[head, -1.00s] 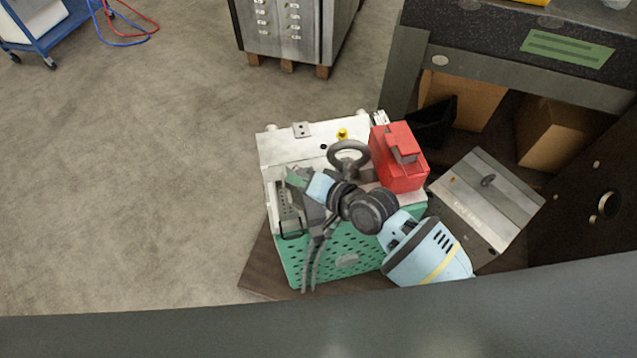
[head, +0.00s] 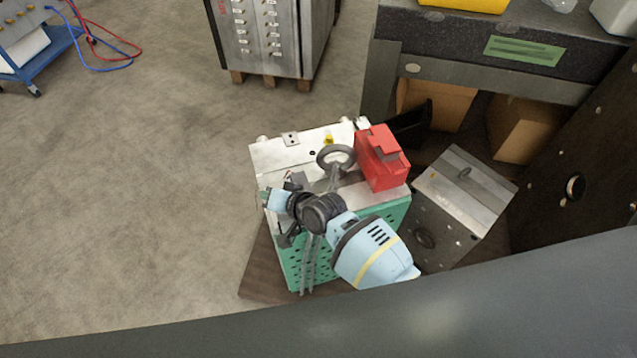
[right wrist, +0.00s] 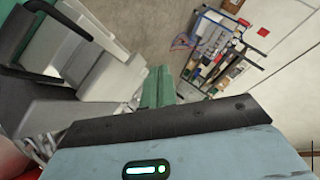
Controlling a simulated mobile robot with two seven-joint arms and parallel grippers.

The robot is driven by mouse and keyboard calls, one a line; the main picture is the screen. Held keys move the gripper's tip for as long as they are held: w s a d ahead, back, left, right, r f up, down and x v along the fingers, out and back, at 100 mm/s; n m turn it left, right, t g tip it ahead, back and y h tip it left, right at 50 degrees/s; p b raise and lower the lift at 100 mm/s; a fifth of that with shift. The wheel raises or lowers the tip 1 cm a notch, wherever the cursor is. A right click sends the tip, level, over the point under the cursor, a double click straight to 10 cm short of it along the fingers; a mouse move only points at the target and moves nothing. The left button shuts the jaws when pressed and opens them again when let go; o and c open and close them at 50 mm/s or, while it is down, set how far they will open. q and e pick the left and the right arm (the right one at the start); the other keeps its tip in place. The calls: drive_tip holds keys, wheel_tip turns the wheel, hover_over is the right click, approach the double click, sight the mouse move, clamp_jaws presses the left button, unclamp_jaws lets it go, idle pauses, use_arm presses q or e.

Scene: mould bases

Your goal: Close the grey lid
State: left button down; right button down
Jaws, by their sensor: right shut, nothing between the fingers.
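A metal mould base with a pale grey top plate (head: 270,154) sits on a green perforated box (head: 392,214). A dark lifting ring (head: 336,157) and a red block (head: 382,158) are on top. I cannot tell which grey part is the lid; the front left of the top is partly hidden by my right wrist. My right gripper (head: 266,197) is shut and empty, at the left edge of the mould base. In the right wrist view its green fingertips (right wrist: 158,86) are together, beside grey plates and a dark handle (right wrist: 52,40). My left gripper is not in view.
A second grey mould block (head: 468,188) lies tilted at the right. A dark bench (head: 470,75) with cardboard boxes (head: 525,130) below stands behind it. A metal cabinet (head: 265,45) is at the back.

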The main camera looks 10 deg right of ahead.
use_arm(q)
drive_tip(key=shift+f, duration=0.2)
use_arm(e)
drive_tip(key=shift+s+a+f, duration=0.1)
drive_tip(key=shift+a+f, duration=0.35)
drive_tip(key=shift+f, duration=0.2)
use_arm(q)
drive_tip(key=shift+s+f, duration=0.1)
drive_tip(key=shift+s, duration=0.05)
